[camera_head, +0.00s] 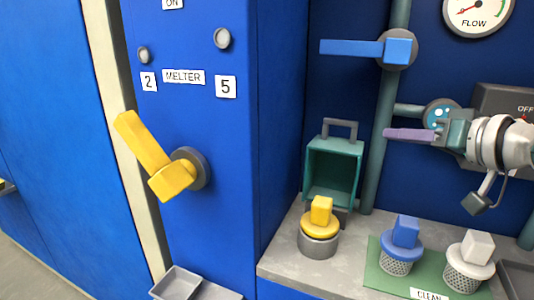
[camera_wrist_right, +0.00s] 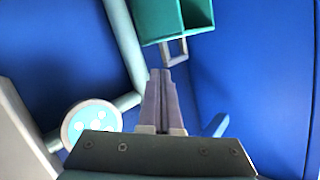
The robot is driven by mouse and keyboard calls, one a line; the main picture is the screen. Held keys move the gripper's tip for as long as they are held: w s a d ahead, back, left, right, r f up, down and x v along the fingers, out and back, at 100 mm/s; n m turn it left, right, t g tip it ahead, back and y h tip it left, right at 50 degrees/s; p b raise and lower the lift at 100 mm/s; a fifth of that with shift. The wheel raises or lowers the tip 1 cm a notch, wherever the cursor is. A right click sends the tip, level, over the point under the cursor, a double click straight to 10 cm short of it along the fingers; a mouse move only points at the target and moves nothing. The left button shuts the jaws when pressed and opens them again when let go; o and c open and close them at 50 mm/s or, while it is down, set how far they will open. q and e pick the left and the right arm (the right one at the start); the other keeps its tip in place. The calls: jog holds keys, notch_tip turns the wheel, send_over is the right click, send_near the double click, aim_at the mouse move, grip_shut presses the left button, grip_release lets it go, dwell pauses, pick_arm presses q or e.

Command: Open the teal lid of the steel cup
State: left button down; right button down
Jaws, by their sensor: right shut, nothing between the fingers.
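The teal lid (camera_head: 314,172) stands tipped up behind the small steel cup (camera_head: 318,248), its hollow side facing out. It has a grey handle (camera_head: 341,124) at its top. A yellow piece (camera_head: 321,216) with a block-shaped knob sits in the cup's mouth. In the right wrist view the lid (camera_wrist_right: 160,20) and its handle (camera_wrist_right: 184,50) show at the top, just beyond my fingertips. My right gripper (camera_head: 388,134) is shut and empty, to the right of the handle and apart from it. It also shows in the wrist view (camera_wrist_right: 160,74). My left gripper is not in view.
A green mat (camera_head: 376,273) carries a blue-topped basket (camera_head: 397,262) and a white-topped basket (camera_head: 468,270). A vertical pipe (camera_head: 386,140) with a blue valve handle (camera_head: 352,47) stands behind my fingers. A yellow lever (camera_head: 145,146) is on the melter cabinet.

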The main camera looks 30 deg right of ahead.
jog(key=shift+w+d+f+m+t+y+b, duration=0.15)
jog(key=shift+w+m+t+b, duration=0.3)
jog(key=shift+w+m+b, duration=1.35)
jog(key=shift+w+d+f+m+t+y+b, duration=0.15)
jog(key=shift+w+m+t+b, duration=0.25)
jog(key=shift+w+m+b, duration=1.35)
jog(key=shift+w+d+f+m+t+b, duration=0.25)
jog(key=shift+w+m+t+b, duration=0.3)
jog(key=shift+m+b, duration=2.25)
jog(key=shift+w+m+p, duration=0.1)
jog(key=shift+m+p, duration=0.45)
